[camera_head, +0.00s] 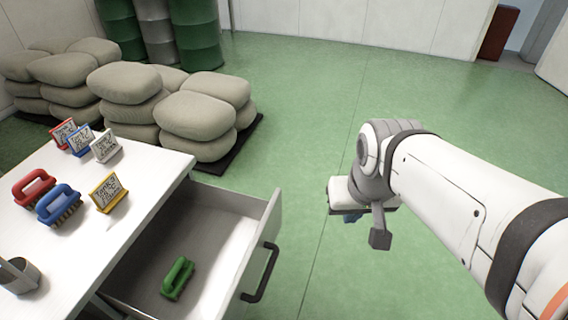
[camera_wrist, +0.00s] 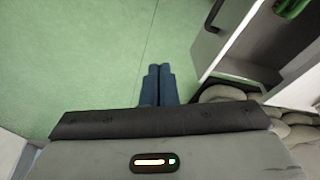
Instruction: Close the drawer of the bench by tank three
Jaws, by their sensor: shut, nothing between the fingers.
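The drawer (camera_head: 219,216) of the white bench (camera_head: 150,180) stands pulled out to the right, with a green brush (camera_head: 178,278) lying inside. Its front carries a dark bar handle (camera_head: 262,273). My gripper (camera_head: 352,218) is shut and empty, over the floor to the right of the drawer front and apart from it. In the wrist view its blue fingers (camera_wrist: 158,84) are together. That view also shows the drawer (camera_wrist: 212,46) at the upper right, with the handle (camera_wrist: 214,14) and part of the green brush (camera_wrist: 290,7).
On the bench top stand several small signs (camera_head: 109,193), a red brush (camera_head: 34,188), a blue brush (camera_head: 59,205) and a grey cup (camera_head: 18,275). Stacked sacks (camera_head: 197,116) lie on a dark pallet behind the bench, with green barrels (camera_head: 198,35) beyond. Green floor (camera_head: 310,110) right of the drawer is clear.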

